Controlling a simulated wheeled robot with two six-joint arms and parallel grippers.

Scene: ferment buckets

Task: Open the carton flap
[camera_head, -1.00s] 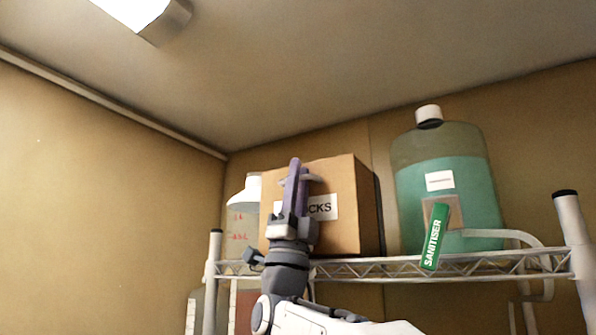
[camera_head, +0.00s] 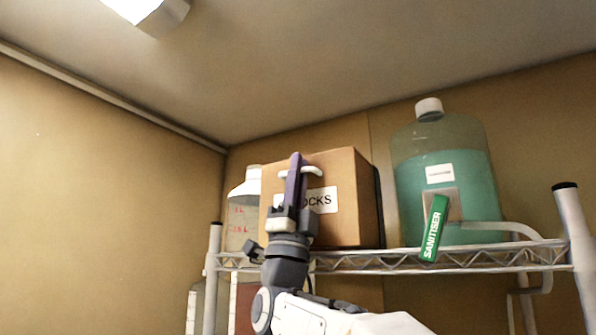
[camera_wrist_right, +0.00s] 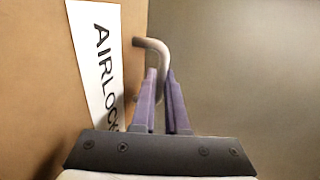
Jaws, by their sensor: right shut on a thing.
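The brown carton (camera_head: 348,190) stands on a wire shelf in the head view. It carries a white label ending in "OCKS"; the right wrist view shows the label (camera_wrist_right: 98,60) reading "AIRLOCK", cut off by my gripper. A pale curved handle (camera_head: 314,172) sits on the carton's front, near its top; it also shows in the right wrist view (camera_wrist_right: 152,45). My right gripper (camera_head: 296,160) is in front of the carton, its purple fingers shut on the handle. I cannot see the carton's top or flap edge clearly. My left gripper is not in view.
A large bottle of green liquid (camera_head: 470,175) with a white cap stands right of the carton. A green SANITISER tag (camera_head: 434,228) hangs at the shelf's front edge (camera_head: 480,258). A translucent jug (camera_head: 240,215) stands close on the left.

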